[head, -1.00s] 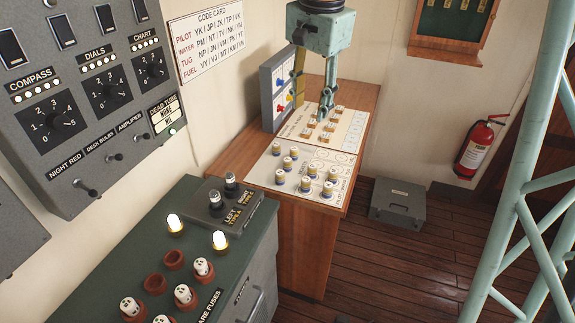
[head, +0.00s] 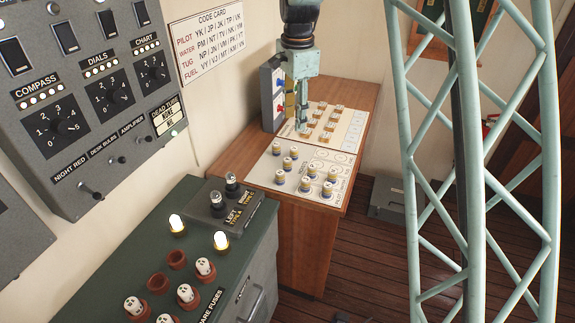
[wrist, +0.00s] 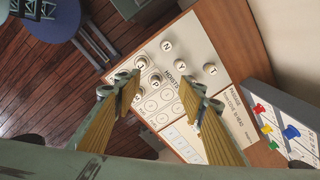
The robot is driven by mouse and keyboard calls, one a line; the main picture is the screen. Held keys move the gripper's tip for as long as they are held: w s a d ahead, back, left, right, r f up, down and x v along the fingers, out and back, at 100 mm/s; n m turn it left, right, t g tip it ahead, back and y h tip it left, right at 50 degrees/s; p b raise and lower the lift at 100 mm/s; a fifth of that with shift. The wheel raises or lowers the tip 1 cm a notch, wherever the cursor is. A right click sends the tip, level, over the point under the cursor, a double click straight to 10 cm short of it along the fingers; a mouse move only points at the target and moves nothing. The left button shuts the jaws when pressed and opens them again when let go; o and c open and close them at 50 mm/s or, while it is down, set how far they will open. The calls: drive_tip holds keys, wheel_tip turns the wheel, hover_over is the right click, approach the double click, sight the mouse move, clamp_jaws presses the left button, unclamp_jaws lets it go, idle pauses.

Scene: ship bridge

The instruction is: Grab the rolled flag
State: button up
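My gripper (head: 301,124) points down over the far part of the wooden desk, beside the grey peg panel. In the wrist view my gripper (wrist: 159,90) is open, its ribbed tan pads wide apart, with the white board between them. A small blue-and-white item (wrist: 198,122) shows beside the right finger, partly hidden; I cannot tell what it is. Several white-capped lettered cylinders (head: 294,152) with dark and yellow bands stand on the near board; their caps show in the wrist view (wrist: 167,45). Small brown-and-white pieces (head: 330,125) sit on the far board. I cannot tell which thing is the rolled flag.
The grey panel (head: 270,95) with coloured pegs stands close to my gripper; it also shows in the wrist view (wrist: 285,125). A green cabinet (head: 100,262) with fuses and lit bulbs is in front. A grey box (head: 387,200) lies on the floor.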

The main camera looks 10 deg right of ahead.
sight(288, 160)
drive_tip(key=w+f+m, duration=0.2)
drive_tip(key=w+f, duration=0.2)
drive_tip(key=f, duration=0.3)
drive_tip(key=w+f+m+p, duration=0.1)
drive_tip(key=w+f+m, duration=0.1)
drive_tip(key=w+f, duration=0.3)
wheel_tip(288, 160, down, 2)
drive_tip(key=shift+w+a+f+g+p, duration=0.2)
drive_tip(key=shift+g+p, duration=0.1)
drive_tip(key=shift+g, duration=0.1)
drive_tip(key=shift+f, duration=0.1)
drive_tip(key=shift+f, duration=4.2)
drive_tip(key=shift+f, duration=0.1)
drive_tip(key=shift+d+f, duration=0.1)
drive_tip(key=shift+f, duration=2.4)
drive_tip(key=shift+c, duration=0.3)
drive_tip(key=c, duration=0.8)
